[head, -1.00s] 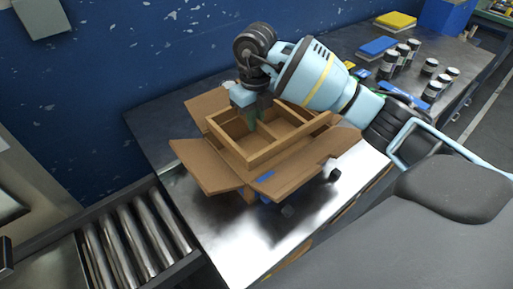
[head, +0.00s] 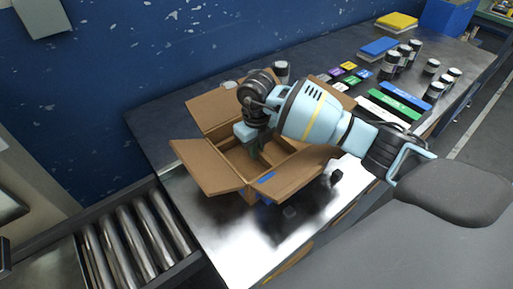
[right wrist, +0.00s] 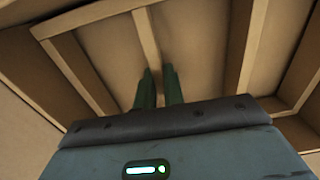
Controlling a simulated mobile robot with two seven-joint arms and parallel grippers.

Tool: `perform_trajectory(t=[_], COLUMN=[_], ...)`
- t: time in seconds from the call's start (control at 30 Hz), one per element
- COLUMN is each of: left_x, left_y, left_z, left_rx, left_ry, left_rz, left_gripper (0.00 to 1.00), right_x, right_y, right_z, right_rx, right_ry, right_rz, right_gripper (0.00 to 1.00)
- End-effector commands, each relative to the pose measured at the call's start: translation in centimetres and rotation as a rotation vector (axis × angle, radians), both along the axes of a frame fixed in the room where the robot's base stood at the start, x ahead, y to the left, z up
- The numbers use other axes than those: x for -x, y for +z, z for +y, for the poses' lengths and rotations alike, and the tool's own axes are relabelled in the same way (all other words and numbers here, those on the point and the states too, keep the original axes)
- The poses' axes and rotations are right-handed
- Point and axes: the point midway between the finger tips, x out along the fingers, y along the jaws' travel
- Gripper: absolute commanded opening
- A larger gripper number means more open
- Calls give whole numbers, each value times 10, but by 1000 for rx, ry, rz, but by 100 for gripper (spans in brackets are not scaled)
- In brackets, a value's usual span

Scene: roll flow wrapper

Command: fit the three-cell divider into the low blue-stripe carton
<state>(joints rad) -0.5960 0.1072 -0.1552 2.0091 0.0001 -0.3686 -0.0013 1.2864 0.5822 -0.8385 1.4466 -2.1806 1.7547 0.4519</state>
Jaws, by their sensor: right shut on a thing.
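The open carton (head: 218,182) stands on the metal table with its flaps folded outward and a blue stripe mark on its near side. My right gripper (head: 258,152) reaches down into it. Its green fingers (right wrist: 160,88) are shut on a wall of the three-cell divider (right wrist: 147,40), which is a tan frame with inner walls. The divider is down inside the carton, and its rim is below the carton's upper edge. My gripper and arm hide part of it in the head view. I cannot tell whether it touches the floor.
A roller conveyor (head: 130,238) adjoins the table at the left. Several dark jars (head: 390,64), a green block (head: 394,105) and blue and yellow (head: 397,20) stacks stand at the right and back. Small coloured cards (head: 348,67) lie behind my arm.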

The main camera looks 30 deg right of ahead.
Motion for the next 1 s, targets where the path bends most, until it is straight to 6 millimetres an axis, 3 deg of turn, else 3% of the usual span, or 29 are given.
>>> perform_trajectory(t=[0.5, 0.53, 0.67, 1.0], left_x=[2, 1, 0, -5], left_y=[-2, -2, -2, 0], left_z=[0, 0, 0, 0], left_rx=[0, 0, 0, 0], left_ry=[1, 1, 1, 0], left_rz=[4, 4, 2, -7], left_gripper=[36, 36, 36, 36], right_x=[0, 0, 0, 0], right_y=[-7, -6, -6, -3], right_z=[0, 0, 0, 0], right_rx=[1, 1, 1, 1], right_ry=[0, 0, 0, 0], right_rz=[-1, -1, -1, -2], right_gripper=[0, 14, 31, 32])
